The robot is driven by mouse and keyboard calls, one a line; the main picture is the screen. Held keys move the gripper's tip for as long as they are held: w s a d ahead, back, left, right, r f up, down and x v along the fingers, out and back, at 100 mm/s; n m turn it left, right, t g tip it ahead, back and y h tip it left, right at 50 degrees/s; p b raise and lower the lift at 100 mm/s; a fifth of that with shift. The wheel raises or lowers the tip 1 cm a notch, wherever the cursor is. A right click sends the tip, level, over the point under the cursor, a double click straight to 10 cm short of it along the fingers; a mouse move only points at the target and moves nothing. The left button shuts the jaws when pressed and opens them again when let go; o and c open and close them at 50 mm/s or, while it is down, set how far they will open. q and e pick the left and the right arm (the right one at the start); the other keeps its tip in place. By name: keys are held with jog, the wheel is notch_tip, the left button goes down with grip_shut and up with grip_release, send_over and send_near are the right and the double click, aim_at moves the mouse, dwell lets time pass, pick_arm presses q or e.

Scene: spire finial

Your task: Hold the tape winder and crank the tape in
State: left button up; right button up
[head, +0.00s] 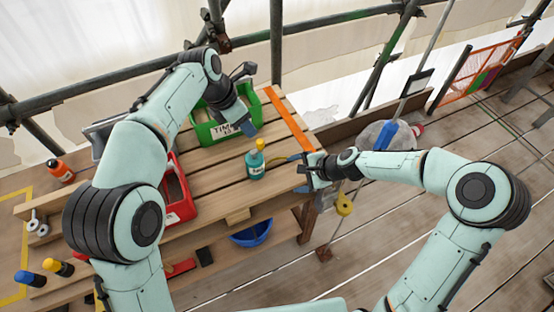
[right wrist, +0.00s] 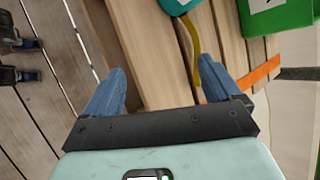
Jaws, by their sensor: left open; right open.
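The green crate (head: 207,133) stands at the back of the bench and a red tray (head: 181,210) lies nearer. An orange strip (head: 288,118) crosses the right end. A blue bowl (head: 252,235) sits below. A yellow object (head: 344,204) is on a rod beyond the bench.

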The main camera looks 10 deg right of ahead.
aim_at(255, 165)
jog(key=w+a+r+m+y, duration=0.1)
jog(key=w+a+r+m+g+y, duration=0.1)
jog(key=w+a+y, duration=0.1)
jog(key=w+a+r+m+g+y, duration=0.1)
jog(key=w+a, duration=0.1)
jog(key=shift+a+m+y, duration=0.1)
jog(key=shift+m+y, duration=0.3)
jog(key=shift+w+a+f+m+g+y, duration=0.1)
jog(key=shift+w+a+m+g+y, duration=0.15)
jog(key=shift+g+y, duration=0.2)
notch_tip(255, 165, down, 2)
jog(key=shift+s+a+m+g+y, duration=0.15)
jog(key=shift+m+g+y, duration=0.1)
jog(key=shift+y, duration=0.2)
jog(key=shift+a+f, duration=0.2)
jog(key=shift+a, duration=0.05)
jog(key=x, duration=0.6)
jog(key=shift+a+f, duration=0.15)
jog(key=shift+a, duration=0.2)
jog(key=c, duration=1.2)
jog(key=shift+o, duration=0.2)
